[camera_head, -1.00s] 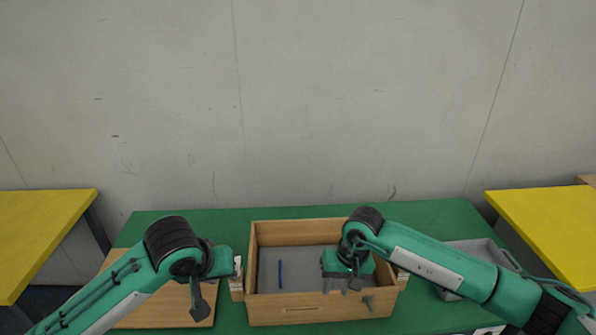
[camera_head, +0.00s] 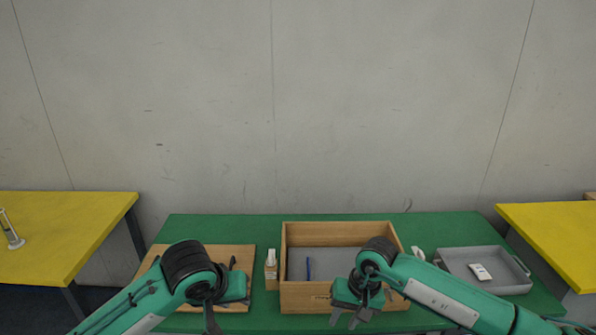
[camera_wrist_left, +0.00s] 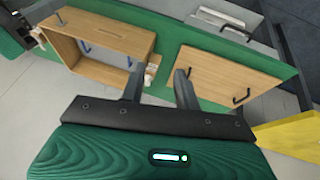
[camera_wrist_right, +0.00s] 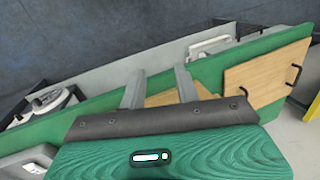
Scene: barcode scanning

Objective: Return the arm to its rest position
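My left gripper (camera_head: 212,318) hangs in front of the wooden board at the left of the green table. In the left wrist view its two fingers (camera_wrist_left: 160,88) stand apart with nothing between them. My right gripper (camera_head: 347,317) hangs at the front right of the wooden box (camera_head: 330,296) and hides part of its front wall. In the right wrist view its fingers (camera_wrist_right: 160,90) are apart and empty. Both arms are bent, with the grippers pointing down. A small white item (camera_head: 480,272) lies in the grey tray (camera_head: 515,283) at the right.
A blue thin object (camera_head: 308,268) is inside the box. A small white-topped item (camera_head: 271,262) stands left of the box, beside the wooden board (camera_head: 240,252). A white object (camera_head: 418,254) stands right of the box. Yellow tables (camera_head: 60,235) flank both sides.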

